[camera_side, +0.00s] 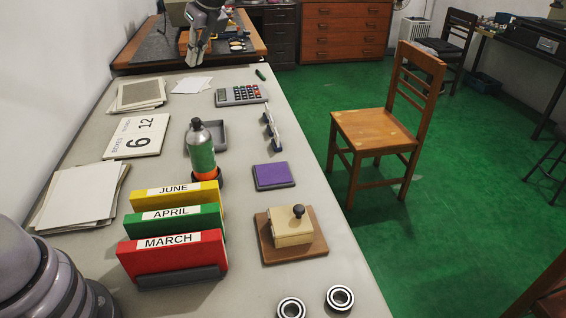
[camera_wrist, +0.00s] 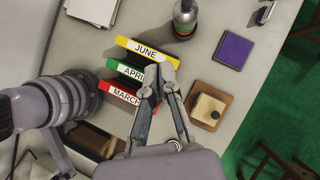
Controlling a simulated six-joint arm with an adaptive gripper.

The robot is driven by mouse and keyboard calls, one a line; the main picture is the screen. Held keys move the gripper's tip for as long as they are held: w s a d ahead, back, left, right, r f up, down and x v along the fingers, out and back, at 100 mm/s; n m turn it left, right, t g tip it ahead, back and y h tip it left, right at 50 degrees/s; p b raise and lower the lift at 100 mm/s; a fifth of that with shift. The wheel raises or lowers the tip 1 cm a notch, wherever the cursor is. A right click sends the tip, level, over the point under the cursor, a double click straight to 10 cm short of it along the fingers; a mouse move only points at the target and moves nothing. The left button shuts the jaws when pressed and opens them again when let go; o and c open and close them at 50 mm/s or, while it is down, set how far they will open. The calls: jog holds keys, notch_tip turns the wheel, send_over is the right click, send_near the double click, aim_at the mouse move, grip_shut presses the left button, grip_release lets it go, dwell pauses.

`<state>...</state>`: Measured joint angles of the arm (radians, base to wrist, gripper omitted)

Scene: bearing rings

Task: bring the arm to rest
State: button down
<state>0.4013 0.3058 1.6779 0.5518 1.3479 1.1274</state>
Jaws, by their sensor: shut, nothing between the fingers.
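My gripper (camera_wrist: 161,82) shows in the wrist view, its fingers together and nothing between them. It hangs over the table, its tips in line with the right ends of the binders.
Red (camera_side: 172,258), green (camera_side: 172,222) and yellow (camera_side: 175,196) binders stand upright left of a wooden block with a knob (camera_side: 293,226). Behind are a bottle (camera_side: 200,150), purple pad (camera_side: 273,175), calculator (camera_side: 240,95) and papers (camera_side: 82,192). A chair (camera_side: 375,130) stands right.

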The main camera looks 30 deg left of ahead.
jog(key=s+a+n+t+h, duration=0.2)
jog(key=s+a+n+h, duration=0.1)
jog(key=s+n, duration=0.6)
jog(key=s+a+n+t+h, duration=0.2)
jog(key=s+n+h, duration=0.1)
jog(key=s+n, duration=0.7)
jog(key=s+r, duration=0.1)
jog(key=s, duration=0.3)
jog(key=shift+s+a+n+t, duration=0.3)
jog(key=shift+s+a, duration=0.1)
